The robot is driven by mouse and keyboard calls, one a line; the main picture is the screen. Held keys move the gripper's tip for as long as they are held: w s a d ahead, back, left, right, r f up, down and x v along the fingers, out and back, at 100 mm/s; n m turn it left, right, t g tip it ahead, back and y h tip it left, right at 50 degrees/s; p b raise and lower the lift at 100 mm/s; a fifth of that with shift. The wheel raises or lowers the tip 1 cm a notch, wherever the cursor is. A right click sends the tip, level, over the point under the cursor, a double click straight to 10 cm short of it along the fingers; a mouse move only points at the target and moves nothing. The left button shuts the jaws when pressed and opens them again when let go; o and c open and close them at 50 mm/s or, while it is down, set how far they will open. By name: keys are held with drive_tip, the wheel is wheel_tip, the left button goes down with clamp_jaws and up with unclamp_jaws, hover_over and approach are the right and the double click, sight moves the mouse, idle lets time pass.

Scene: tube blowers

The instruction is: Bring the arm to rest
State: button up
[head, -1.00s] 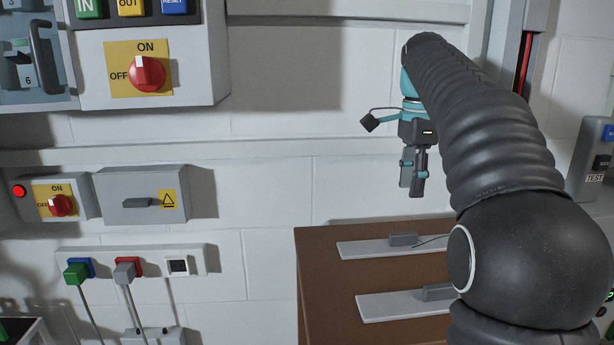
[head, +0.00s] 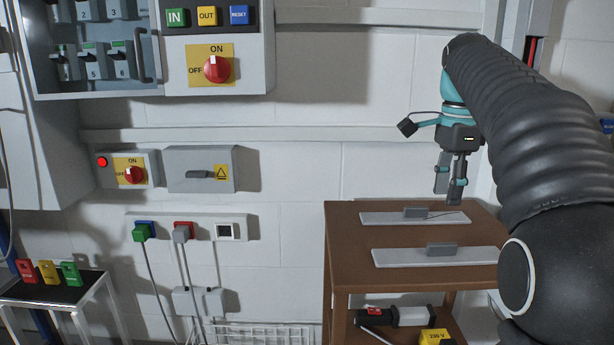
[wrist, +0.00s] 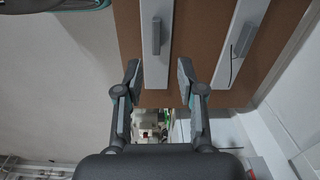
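My arm (head: 540,130) reaches up from the lower right in the head view and bends over, with my gripper (head: 449,195) hanging down from its end. The gripper is in the air and appears above the brown table (head: 345,270). In the wrist view, the two fingers of my gripper (wrist: 158,68) stand well apart with nothing between them. Two pale plates with grey handles, the rear one (head: 378,218) and the front one (head: 395,258), lie on the table top.
A lower shelf holds a black-and-red tool (head: 398,317) and a yellow 230 V box (head: 436,337). The wall carries a red rotary switch (head: 216,68), a grey lever box (head: 200,170) and plugged sockets (head: 190,229). A small stand (head: 55,290) with coloured tags is at lower left.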

drive_tip(key=s+a+f+n+t, duration=0.2)
drive_tip(key=s+a+f+n, duration=0.3)
drive_tip(key=s+f+n, duration=0.3)
drive_tip(key=s+a+f+n+t, duration=0.3)
drive_tip(key=s+a+f+n, duration=0.2)
drive_tip(key=s+f+n, duration=0.4)
drive_tip(key=s+f, duration=0.4)
drive_tip(key=s, duration=0.2)
drive_tip(key=shift+f, duration=0.15)
